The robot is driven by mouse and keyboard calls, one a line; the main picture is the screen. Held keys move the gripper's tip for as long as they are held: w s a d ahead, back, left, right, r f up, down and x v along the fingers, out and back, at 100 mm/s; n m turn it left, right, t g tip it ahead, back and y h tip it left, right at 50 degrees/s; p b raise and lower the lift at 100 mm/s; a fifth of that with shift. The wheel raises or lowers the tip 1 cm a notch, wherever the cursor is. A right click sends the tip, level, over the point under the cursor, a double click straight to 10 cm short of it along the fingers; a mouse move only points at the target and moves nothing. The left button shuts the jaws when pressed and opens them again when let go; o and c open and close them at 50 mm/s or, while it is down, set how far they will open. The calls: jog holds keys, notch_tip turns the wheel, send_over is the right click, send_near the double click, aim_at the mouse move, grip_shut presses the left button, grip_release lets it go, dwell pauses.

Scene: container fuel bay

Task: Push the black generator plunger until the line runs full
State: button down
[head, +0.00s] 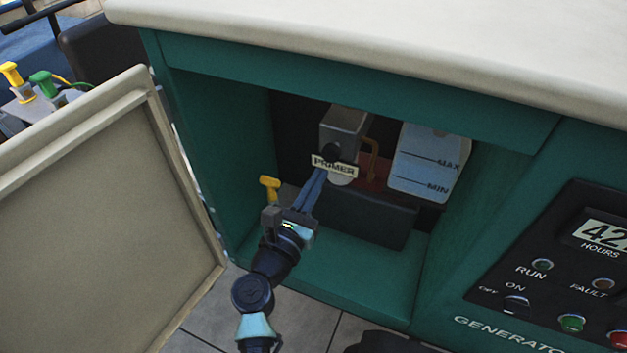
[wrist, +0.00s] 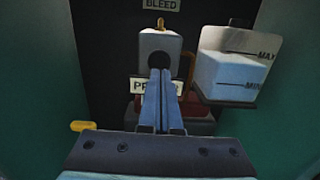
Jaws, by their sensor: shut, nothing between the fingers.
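The black plunger (head: 331,152) sits on the front of a grey metal pump block (head: 345,122) inside the open green bay, above a PRIMER label (head: 347,170). In the wrist view the plunger (wrist: 160,60) shows as a dark knob just above the fingertips, partly hidden by them. My gripper (head: 320,174) is shut and empty, with its blue fingers pointing up into the bay at the plunger; its tips also show in the wrist view (wrist: 160,74). I cannot tell whether the tips touch the plunger. How full the line is cannot be made out.
A pale tank (head: 428,160) marked MAX and MIN hangs right of the pump, with an orange-brown pipe (head: 373,155) between. A yellow handle (head: 270,186) stands left of my gripper. The open door (head: 110,220) is at left, the control panel (head: 560,270) at right.

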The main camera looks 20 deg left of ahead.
jog(key=s+f, duration=0.1)
jog(key=s, duration=0.8)
jog(key=shift+a, duration=0.25)
dwell(0.5)
